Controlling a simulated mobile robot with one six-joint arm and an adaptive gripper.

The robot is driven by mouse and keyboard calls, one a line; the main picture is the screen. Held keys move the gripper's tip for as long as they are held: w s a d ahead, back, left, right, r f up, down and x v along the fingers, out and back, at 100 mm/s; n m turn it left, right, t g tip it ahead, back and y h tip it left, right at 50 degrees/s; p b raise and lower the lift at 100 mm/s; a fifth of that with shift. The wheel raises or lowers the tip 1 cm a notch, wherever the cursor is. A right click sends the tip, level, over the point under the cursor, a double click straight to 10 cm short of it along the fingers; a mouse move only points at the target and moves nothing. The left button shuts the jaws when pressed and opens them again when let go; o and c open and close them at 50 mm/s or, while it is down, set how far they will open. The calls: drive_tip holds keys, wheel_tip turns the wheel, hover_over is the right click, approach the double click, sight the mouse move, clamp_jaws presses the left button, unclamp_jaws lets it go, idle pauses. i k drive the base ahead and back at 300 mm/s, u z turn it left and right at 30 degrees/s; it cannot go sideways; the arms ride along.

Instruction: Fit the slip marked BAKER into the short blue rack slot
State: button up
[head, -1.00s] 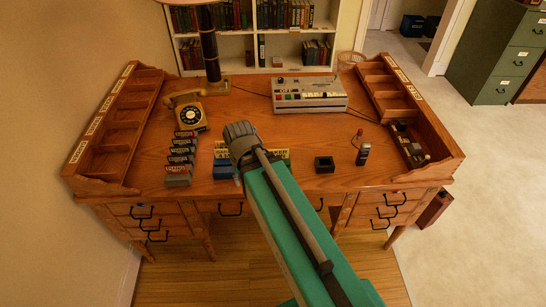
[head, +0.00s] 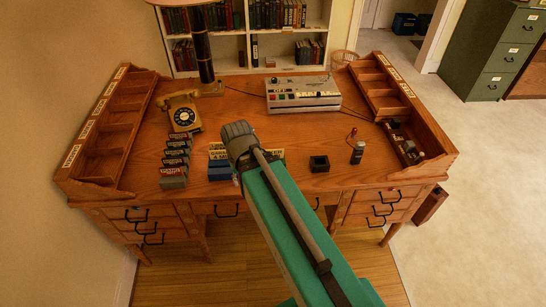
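My arm reaches over the middle of the desk, and its end (head: 238,140) hides my gripper's fingers, so I cannot tell whether they are open or shut. Just left of and behind the arm is a blue block (head: 220,172), which looks like part of the short blue rack; its slots are too small to make out. Yellow slips with dark lettering (head: 218,152) show at the rack on both sides of my arm. The right one (head: 277,154) shows only the end of a word, "KER". The arm covers the rest.
A row of dark cards in grey holders (head: 174,170) and a rotary telephone (head: 184,113) stand to the left. A small black box (head: 319,163) and a stamp-like item (head: 357,153) stand to the right. A grey switch console (head: 303,94) and a lamp (head: 207,65) are behind.

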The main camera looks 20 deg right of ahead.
sight(218, 169)
drive_tip(key=z, duration=1.55)
drive_tip(key=k, duration=0.9)
drive_tip(key=u, duration=0.3)
drive_tip(key=i, duration=0.5)
drive_tip(key=u, duration=0.05)
